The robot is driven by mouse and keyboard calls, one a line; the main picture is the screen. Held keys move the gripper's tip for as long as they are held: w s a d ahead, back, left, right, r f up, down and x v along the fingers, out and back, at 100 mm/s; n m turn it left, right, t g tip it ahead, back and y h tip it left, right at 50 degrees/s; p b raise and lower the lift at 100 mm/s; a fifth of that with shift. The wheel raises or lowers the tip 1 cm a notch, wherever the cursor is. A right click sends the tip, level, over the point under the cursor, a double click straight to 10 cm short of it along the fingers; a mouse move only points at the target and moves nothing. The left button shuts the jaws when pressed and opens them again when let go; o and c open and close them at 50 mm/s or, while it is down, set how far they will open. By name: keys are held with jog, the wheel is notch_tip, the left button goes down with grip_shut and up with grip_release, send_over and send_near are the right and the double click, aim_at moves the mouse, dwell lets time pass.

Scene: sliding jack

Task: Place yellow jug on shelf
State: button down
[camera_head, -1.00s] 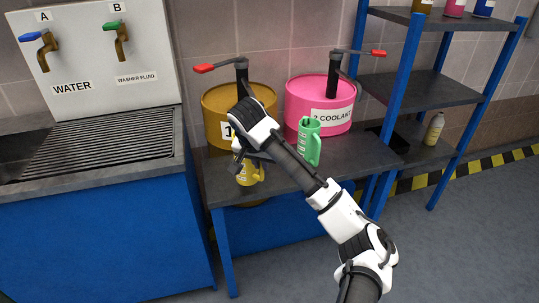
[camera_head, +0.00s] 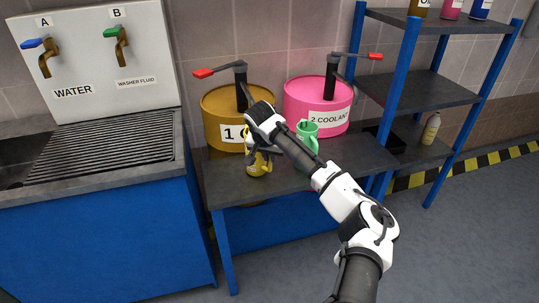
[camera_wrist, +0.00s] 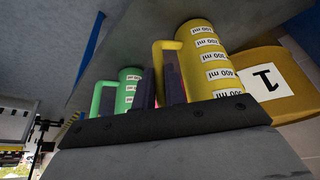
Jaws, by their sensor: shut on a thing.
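The yellow jug (camera_head: 258,163) is at the front of the small bench, before the mustard drum; its upper part is hidden by my arm. In the wrist view the yellow jug (camera_wrist: 204,62) shows volume labels and its handle, which lies at my gripper fingers (camera_wrist: 163,85). My gripper (camera_head: 251,150) is shut on the jug. I cannot tell whether the jug touches the bench top. The blue-framed shelf (camera_head: 440,88) stands at the right with dark boards.
A green jug (camera_head: 306,140) stands close to the right of my arm on the bench (camera_head: 350,155). Behind are the mustard drum (camera_head: 222,108) and pink drum (camera_head: 310,95) with pump levers. The shelf's middle board is clear; bottles stand on its top and a pale bottle (camera_head: 431,129) below.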

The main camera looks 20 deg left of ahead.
jog(key=shift+f, duration=0.1)
jog(key=c, duration=1.5)
grip_release()
jog(key=shift+o, duration=0.2)
